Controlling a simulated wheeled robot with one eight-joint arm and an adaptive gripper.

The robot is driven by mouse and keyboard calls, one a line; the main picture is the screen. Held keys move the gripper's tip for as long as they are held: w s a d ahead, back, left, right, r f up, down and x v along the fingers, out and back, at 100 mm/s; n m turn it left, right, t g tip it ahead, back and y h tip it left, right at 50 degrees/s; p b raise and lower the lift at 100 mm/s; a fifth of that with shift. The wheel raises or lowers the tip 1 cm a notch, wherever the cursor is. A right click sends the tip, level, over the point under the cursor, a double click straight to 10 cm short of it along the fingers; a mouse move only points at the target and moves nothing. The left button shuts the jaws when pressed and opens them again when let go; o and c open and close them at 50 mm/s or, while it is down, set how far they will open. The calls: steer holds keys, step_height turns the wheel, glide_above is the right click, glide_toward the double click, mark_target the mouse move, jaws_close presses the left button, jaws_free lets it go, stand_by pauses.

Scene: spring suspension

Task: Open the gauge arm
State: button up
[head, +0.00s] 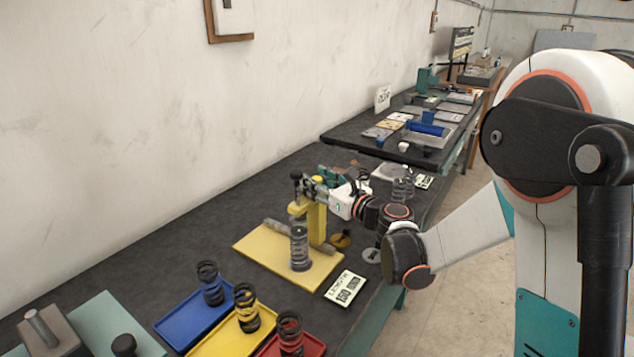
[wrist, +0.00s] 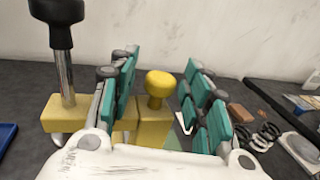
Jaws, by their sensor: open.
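The gauge stands on a yellow base plate (head: 270,262) on the dark bench. A yellow post (head: 317,224) rises from it, and a grey coil spring (head: 299,246) stands in front. In the wrist view, the yellow gauge arm (wrist: 62,114) carries a black-handled steel plunger (wrist: 66,75) at left and a round yellow knob (wrist: 160,83). My gripper (wrist: 161,68) is open, with teal-padded fingers on either side of the knob and gaps on both sides. In the head view, my gripper (head: 324,182) is at the top of the post and partly hides the arm.
Blue (head: 180,325), yellow (head: 212,347) and red (head: 318,348) trays with dark springs lie in front. A number card (head: 345,289) lies right of the base plate. More springs (head: 402,189) stand behind my wrist. The wall runs along the bench's left side.

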jaws_close()
steer(key=w+a, duration=0.8)
steer(key=a, duration=0.3)
steer(key=shift+w, duration=0.4)
steer(key=shift+a, duration=0.1)
jaws_free()
steer(key=v, duration=1.2)
steer(key=shift+s, duration=0.1)
